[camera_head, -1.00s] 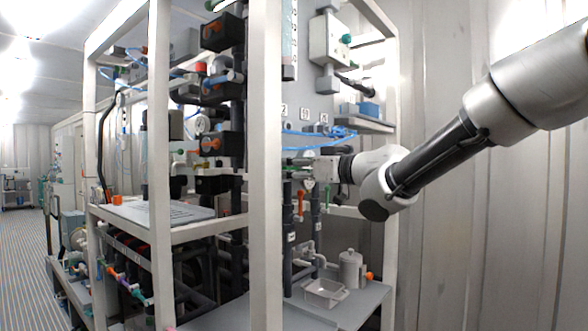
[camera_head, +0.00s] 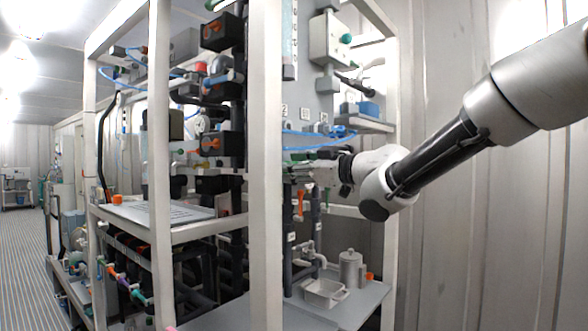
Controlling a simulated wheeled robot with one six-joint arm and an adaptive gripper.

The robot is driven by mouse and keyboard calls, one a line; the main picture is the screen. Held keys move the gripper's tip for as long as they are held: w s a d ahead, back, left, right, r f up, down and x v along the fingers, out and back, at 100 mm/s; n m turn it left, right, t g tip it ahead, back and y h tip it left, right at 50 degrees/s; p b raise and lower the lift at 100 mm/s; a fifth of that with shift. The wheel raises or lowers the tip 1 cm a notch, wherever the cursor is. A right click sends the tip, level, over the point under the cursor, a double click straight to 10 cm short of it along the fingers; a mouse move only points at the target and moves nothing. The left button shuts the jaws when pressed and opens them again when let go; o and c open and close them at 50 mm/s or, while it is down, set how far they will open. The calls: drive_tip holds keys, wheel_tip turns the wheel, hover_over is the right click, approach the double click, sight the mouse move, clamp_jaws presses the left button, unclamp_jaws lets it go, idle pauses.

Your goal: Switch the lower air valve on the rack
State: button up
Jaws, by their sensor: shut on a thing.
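My gripper (camera_head: 305,171) reaches in from the right, between the rack's (camera_head: 265,250) front post and its right post. Its fingers point left and are shut on a small part among the pipe fittings, which I take to be the lower air valve. The fingers and the front post largely hide that valve, so its handle position cannot be told. An orange valve handle (camera_head: 300,203) hangs on a dark vertical pipe just below the gripper.
Blue air tubes (camera_head: 325,137) run just above my gripper. A lower shelf holds a white tray (camera_head: 325,293) and a lidded grey canister (camera_head: 351,268). A grey box (camera_head: 329,40) with a green knob hangs higher up. Bare wall panels stand to the right.

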drive_tip(key=n, duration=1.1)
drive_tip(key=shift+f+n, duration=0.1)
drive_tip(key=shift+n, duration=0.3)
idle(0.3)
drive_tip(key=o, duration=1)
drive_tip(key=shift+d, duration=0.1)
drive_tip(key=v, duration=1.2)
